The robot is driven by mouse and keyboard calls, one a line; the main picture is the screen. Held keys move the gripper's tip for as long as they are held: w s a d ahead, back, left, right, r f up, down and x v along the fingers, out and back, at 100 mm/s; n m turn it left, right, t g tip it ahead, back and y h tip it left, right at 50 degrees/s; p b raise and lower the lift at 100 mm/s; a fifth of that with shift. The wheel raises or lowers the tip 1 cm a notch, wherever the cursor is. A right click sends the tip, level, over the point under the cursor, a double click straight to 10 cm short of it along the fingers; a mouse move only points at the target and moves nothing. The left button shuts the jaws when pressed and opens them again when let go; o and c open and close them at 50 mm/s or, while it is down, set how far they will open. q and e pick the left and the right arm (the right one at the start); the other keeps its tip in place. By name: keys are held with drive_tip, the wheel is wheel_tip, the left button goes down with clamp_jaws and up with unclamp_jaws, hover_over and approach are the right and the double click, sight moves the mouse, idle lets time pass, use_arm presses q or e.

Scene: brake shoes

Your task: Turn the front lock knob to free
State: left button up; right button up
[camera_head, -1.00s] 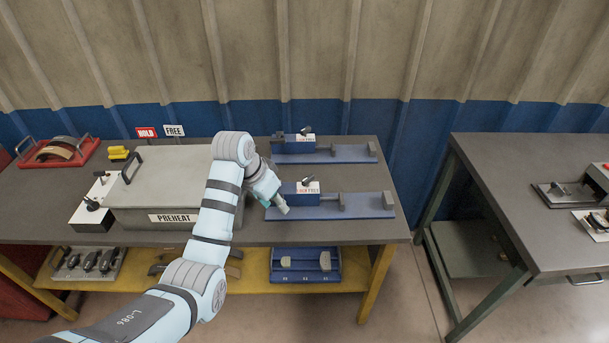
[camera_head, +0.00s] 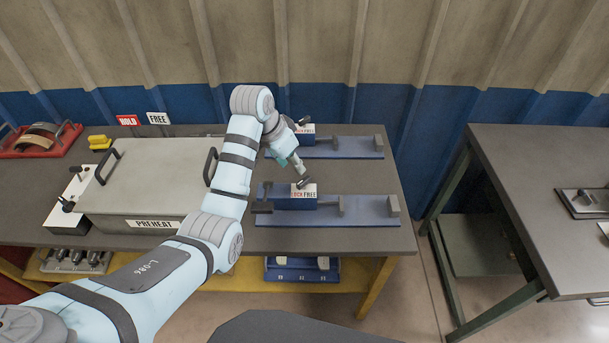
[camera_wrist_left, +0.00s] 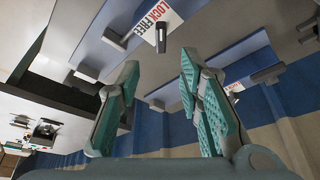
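The front blue fixture (camera_head: 365,211) lies along the front of the bench. Its block carries a white LOCK/FREE label (camera_head: 310,193) and a small dark lock knob (camera_head: 304,183). My left gripper (camera_head: 300,172) is just above and behind this knob in the head view. In the left wrist view my left gripper (camera_wrist_left: 158,70) has its two teal fingers apart with nothing between them. A dark knob (camera_wrist_left: 161,38) on a LOCK/FREE label shows beyond the fingertips, apart from them. Which word it points at is unclear. My right gripper is out of view.
A similar rear fixture (camera_head: 350,146) with its own knob (camera_head: 305,121) stands behind. The PREHEAT box (camera_head: 150,180) is to the left, partly behind my left arm. HOLD (camera_head: 127,120) and FREE (camera_head: 158,118) signs stand at the back. A second table (camera_head: 530,220) is at right.

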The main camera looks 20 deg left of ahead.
sight(303, 179)
use_arm(q)
drive_tip(key=x, duration=0.3)
drive_tip(key=s+b+x, duration=0.1)
drive_tip(key=x, duration=0.1)
drive_tip(key=shift+a+f, duration=0.1)
drive_tip(key=shift+f, duration=0.05)
drive_tip(key=x, duration=0.2)
drive_tip(key=w+b+x, duration=0.1)
drive_tip(key=x, duration=0.2)
drive_tip(key=shift+a, duration=0.1)
drive_tip(key=shift+w+f, duration=0.15)
drive_tip(key=shift+f, duration=0.05)
drive_tip(key=shift+s+r, duration=0.2)
drive_tip(key=shift+s, duration=0.05)
drive_tip(key=shift+c, duration=0.4)
clamp_jaws()
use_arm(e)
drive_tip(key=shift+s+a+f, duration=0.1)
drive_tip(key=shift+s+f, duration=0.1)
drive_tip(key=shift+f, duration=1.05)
